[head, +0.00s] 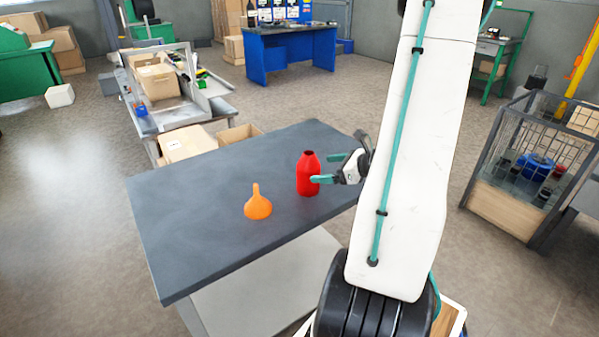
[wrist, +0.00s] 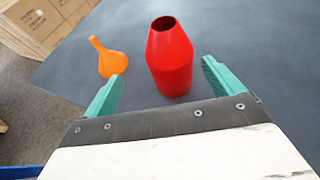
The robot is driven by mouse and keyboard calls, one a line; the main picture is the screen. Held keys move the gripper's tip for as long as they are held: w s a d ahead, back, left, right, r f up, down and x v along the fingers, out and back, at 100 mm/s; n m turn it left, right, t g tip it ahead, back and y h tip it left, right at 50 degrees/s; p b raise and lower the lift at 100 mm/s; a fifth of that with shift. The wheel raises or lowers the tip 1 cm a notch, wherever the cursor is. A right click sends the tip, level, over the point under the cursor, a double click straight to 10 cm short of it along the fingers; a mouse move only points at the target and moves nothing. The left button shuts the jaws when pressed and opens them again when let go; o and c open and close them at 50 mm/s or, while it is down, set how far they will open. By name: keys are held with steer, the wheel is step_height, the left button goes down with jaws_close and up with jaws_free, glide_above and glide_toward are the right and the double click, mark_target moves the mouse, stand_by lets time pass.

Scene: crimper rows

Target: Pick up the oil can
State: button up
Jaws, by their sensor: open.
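The oil can is a red bottle-shaped can (head: 307,178) with a tapered shoulder and an open dark mouth. It stands upright on the dark grey table (head: 215,180). My gripper (head: 322,168) is open and at the can's right side in the head view, its teal fingers pointing towards it. In the wrist view the can (wrist: 170,62) stands ahead of the gripper (wrist: 162,85), between the lines of the two spread fingers. The jaws hold nothing. In the head view one finger overlaps the can's edge; I cannot tell whether it touches.
An orange funnel (head: 258,204) stands on the table left of the can, and shows in the wrist view (wrist: 108,58) beyond the left finger. The table's left part is clear. Cardboard boxes (head: 187,143) lie behind the table. A wire cage (head: 525,165) stands at the right.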

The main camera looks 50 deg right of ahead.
mark_target(319, 168)
steer(key=shift+m+h, duration=0.3)
steer(key=shift+m, duration=0.1)
steer(key=x, duration=0.2)
steer(key=d+x, duration=0.1)
steer(key=x, duration=0.3)
steer(key=shift+w+d+f, duration=0.1)
steer(key=shift+w+f, duration=0.2)
steer(key=shift+w, duration=0.15)
steer(key=shift+w+f, duration=0.2)
steer(key=shift+w, duration=0.3)
steer(key=c, duration=1.2)
